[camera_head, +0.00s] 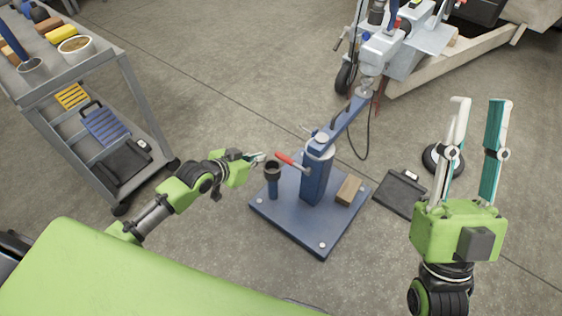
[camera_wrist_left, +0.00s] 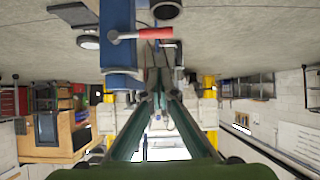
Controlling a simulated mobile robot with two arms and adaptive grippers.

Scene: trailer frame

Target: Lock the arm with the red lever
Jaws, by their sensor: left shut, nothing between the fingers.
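The red lever (camera_head: 288,159) sticks out to the left from the top of the blue post (camera_head: 316,176), which stands on a blue base plate (camera_head: 293,222). The blue arm (camera_head: 345,122) slopes up and right from the post to the grey machine. My left gripper (camera_head: 262,157) is shut and empty, just left of the red lever and seemingly apart from it. In the left wrist view, the red lever (camera_wrist_left: 155,33) lies beyond the fingertips (camera_wrist_left: 157,75). My right gripper (camera_head: 484,100) is open, upright and empty at the right.
A short dark-topped blue holder (camera_head: 272,180) and a wooden block (camera_head: 349,190) stand on the base plate. A grey cart (camera_head: 75,83) with containers is at the left. A black case (camera_head: 400,190) lies right of the plate.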

